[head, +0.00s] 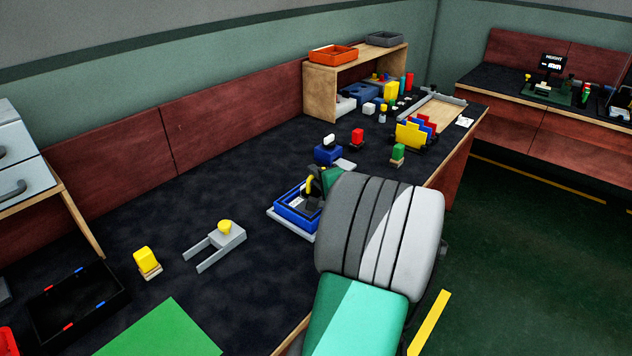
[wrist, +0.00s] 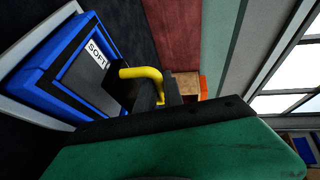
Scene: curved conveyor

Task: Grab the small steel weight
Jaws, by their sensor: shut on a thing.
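My gripper (head: 317,180) is over a blue tray (head: 283,212) beyond my arm in the head view. In the wrist view my gripper (wrist: 168,90) is shut on a dark thing with a curved yellow handle (wrist: 142,72). The yellow handle also shows in the head view (head: 309,185). The body of the held thing is mostly hidden by the fingers, so I cannot tell for sure that it is the steel weight. The blue tray also shows in the wrist view (wrist: 35,82), with a dark inside and a white label reading "SOFT".
A grey fork-shaped fixture (head: 228,236) with a yellow knob and a yellow block (head: 146,258) stand to the left. A blue block (head: 327,153) is behind the tray. A wooden shelf (head: 320,95) stands at the back. The bench between is mostly clear.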

